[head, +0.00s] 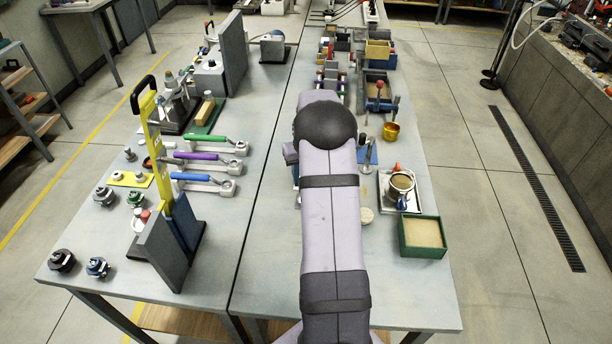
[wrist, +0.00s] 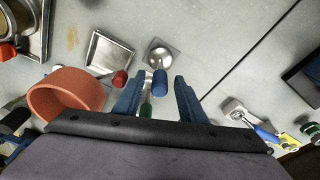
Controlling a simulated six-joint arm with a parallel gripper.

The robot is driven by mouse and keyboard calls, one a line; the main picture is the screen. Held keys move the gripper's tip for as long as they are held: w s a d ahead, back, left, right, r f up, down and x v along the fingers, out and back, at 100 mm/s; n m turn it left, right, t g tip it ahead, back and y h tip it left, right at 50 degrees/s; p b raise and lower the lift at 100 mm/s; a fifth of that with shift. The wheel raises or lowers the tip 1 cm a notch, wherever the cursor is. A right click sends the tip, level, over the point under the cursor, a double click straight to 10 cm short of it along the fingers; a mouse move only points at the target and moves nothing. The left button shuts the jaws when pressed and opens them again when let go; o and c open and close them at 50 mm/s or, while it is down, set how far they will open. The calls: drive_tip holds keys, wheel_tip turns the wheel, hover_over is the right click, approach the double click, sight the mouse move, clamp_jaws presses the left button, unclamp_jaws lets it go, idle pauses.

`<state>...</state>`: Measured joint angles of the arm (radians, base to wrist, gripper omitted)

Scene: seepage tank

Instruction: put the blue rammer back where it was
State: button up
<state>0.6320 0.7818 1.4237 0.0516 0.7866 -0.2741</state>
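The blue rammer (wrist: 160,82) shows in the wrist view as a blue handle end, with a round metal part (wrist: 160,55) on a square plate beyond it. My gripper (wrist: 159,86) has two blue fingers, spread apart on either side of the blue handle, with a gap visible on both sides. I cannot tell how far the fingertips are from it in depth. A green handle (wrist: 145,111) shows lower, partly behind the left finger. In the head view my arm hides the gripper and the rammer.
Close left in the wrist view are a red handle (wrist: 120,78), a square metal tray (wrist: 98,59) and an orange bowl (wrist: 66,96). A blue-handled tool (wrist: 266,134) lies right, across the table seam. A green sand box (head: 423,250) and cup (head: 401,183) stand right of my arm.

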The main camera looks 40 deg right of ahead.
drive_tip(key=shift+r, duration=0.15)
wheel_tip(320, 180, up, 12)
drive_tip(key=s+b, duration=0.1)
drive_tip(key=b, duration=0.2)
drive_tip(key=shift+s+a, duration=0.35)
drive_tip(key=shift+a, duration=0.15)
drive_tip(key=s+a+f+n, duration=0.1)
drive_tip(key=s+a+f, duration=0.1)
drive_tip(key=a, duration=0.7)
drive_tip(key=s+a+f+n, duration=0.1)
drive_tip(key=s+a, duration=0.2)
drive_tip(key=a, duration=0.5)
drive_tip(key=s+a+f+n, duration=0.1)
drive_tip(key=s+a+f, duration=0.2)
drive_tip(key=s+a, duration=0.3)
drive_tip(key=s+a+f+n+g, duration=0.1)
drive_tip(key=s+a+f, duration=0.2)
drive_tip(key=s+a, duration=0.4)
drive_tip(key=shift+s+f+g+y, duration=0.3)
drive_tip(key=shift+s+y, duration=0.1)
drive_tip(key=shift+s, duration=0.65)
